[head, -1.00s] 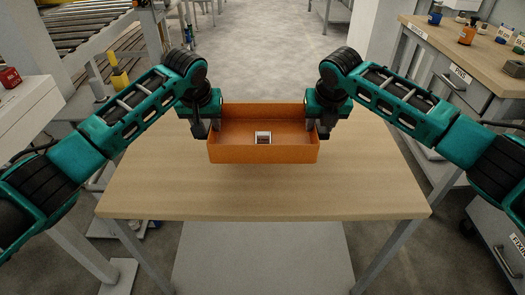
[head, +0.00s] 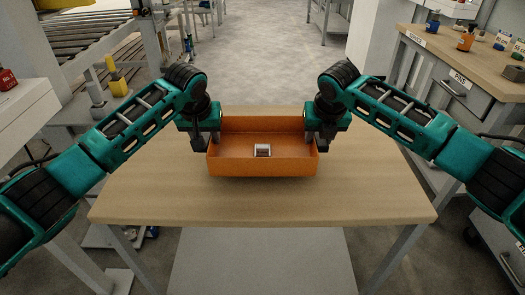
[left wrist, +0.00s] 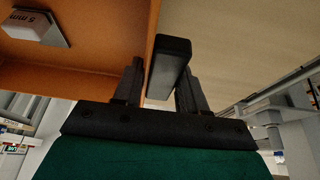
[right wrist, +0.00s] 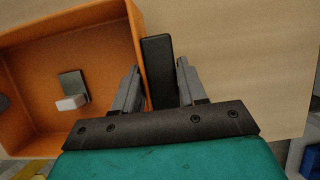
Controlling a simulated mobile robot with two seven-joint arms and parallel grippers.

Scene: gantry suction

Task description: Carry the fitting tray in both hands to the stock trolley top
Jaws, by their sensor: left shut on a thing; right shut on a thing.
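The orange fitting tray (head: 262,163) is in the middle of the head view, over the wooden table, and looks level. I cannot tell whether its underside touches the table top. A small grey and white piece (head: 262,150) lies inside; it also shows in the right wrist view (right wrist: 72,90). My left gripper (head: 206,141) is shut on the black handle (left wrist: 169,68) at the tray's left end. My right gripper (head: 318,140) is shut on the black handle (right wrist: 157,70) at its right end.
The wooden table (head: 262,207) is bare around the tray. A drawer bench (head: 468,68) with bottles stands at the right. A roller conveyor (head: 85,35) and a pale cabinet (head: 22,108) are at the left. Open grey floor (head: 265,60) lies beyond the table.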

